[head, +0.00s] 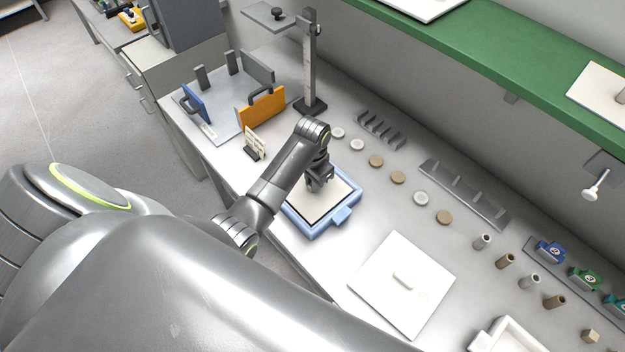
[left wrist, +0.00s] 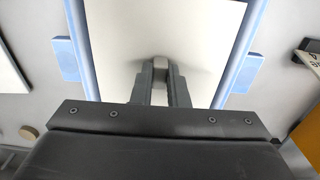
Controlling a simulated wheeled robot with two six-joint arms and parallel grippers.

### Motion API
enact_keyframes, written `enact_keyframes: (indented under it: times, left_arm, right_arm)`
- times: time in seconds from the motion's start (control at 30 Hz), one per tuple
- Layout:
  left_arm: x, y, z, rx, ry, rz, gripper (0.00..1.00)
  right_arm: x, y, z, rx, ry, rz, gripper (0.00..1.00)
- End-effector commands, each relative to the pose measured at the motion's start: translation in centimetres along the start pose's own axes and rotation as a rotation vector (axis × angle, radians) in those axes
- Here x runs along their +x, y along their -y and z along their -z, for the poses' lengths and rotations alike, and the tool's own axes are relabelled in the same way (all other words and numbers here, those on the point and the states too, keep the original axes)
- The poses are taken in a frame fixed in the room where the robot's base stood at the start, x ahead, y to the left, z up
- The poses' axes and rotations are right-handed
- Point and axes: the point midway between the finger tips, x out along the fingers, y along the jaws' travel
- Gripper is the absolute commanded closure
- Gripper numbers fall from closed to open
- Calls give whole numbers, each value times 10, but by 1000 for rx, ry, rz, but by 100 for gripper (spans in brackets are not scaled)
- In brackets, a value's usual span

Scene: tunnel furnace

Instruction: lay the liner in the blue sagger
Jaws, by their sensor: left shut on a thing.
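The blue sagger (head: 341,217) is a shallow square tray near the table's front edge, with tabs on its sides; its walls and tabs also show in the left wrist view (left wrist: 66,60). The cream, flat square liner (head: 309,208) lies within the sagger's walls; it fills most of the left wrist view (left wrist: 115,35). My left gripper (head: 318,186) is over the liner, pointing down. In the left wrist view its fingers (left wrist: 160,80) are shut on a small grey grip piece at the liner's middle. I cannot tell whether the liner touches the sagger's floor. My right gripper is out of view.
A white lid-like plate with a handle (head: 376,302) lies right of the sagger. Several small discs (head: 376,161) line the table behind it. A grey stand (head: 311,75) and a fixture with an orange plate (head: 262,108) stand at the back left. A green shelf (head: 500,60) overhangs the back.

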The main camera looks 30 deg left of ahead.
Motion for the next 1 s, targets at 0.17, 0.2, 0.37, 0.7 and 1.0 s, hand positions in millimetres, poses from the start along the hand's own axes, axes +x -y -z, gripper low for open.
enact_keyframes:
  times: [0.17,0.2,0.37,0.7,1.0]
  left_arm:
    - [9,0,0,0,0,0,100]
    - [11,0,0,0,0,0,100]
    - [19,0,0,0,1,0,100]
    - [27,0,0,0,0,0,100]
    - [28,0,0,0,0,0,100]
  right_arm:
    - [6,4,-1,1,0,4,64]
    - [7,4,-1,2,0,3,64]
    - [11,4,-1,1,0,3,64]
    - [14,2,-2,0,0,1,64]
    - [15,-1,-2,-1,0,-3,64]
